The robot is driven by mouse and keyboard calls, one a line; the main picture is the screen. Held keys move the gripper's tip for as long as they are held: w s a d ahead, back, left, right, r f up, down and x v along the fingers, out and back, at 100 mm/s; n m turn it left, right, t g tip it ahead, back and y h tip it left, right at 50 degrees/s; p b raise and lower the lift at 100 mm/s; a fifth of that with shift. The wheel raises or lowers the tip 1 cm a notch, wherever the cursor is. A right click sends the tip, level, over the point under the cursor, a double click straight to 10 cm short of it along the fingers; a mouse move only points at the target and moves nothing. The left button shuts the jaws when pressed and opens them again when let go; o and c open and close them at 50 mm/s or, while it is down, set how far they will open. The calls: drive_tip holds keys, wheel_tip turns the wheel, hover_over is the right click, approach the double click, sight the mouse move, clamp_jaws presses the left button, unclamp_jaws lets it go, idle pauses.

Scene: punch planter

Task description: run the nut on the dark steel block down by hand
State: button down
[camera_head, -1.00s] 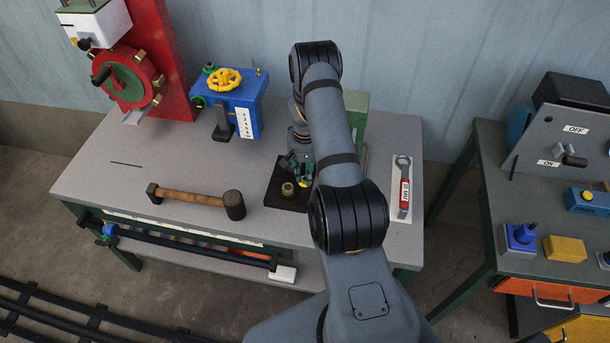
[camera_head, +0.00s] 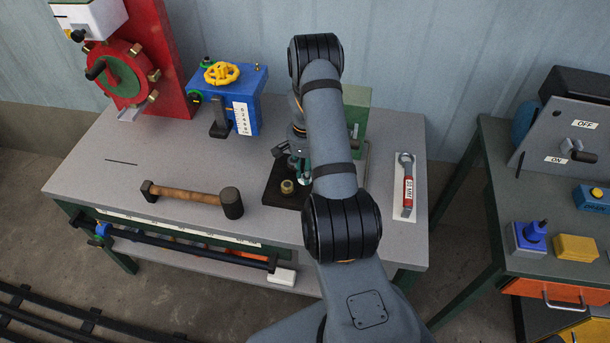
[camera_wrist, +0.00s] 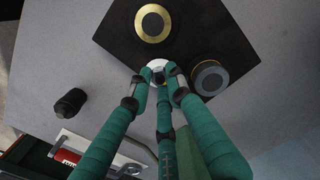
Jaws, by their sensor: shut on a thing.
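The dark steel block (camera_head: 272,194) lies flat on the grey workbench, partly hidden by my arm. In the head view my gripper (camera_head: 301,172) is low over the block, mostly hidden behind my arm.
A mallet (camera_head: 190,197) lies left of the block. A red-handled wrench (camera_head: 407,190) lies on a white board at right. A blue box with a yellow handwheel (camera_head: 222,74) and a green box (camera_head: 356,105) stand behind. The bench's left part is mostly bare.

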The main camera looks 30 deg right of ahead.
drive_tip(key=c, duration=1.6)
unclamp_jaws()
drive_tip(key=shift+c, duration=0.2)
drive_tip(key=shift+o, duration=0.3)
wheel_tip(320, 180, up, 12)
drive_tip(key=shift+r, duration=0.15)
wheel_tip(320, 180, up, 12)
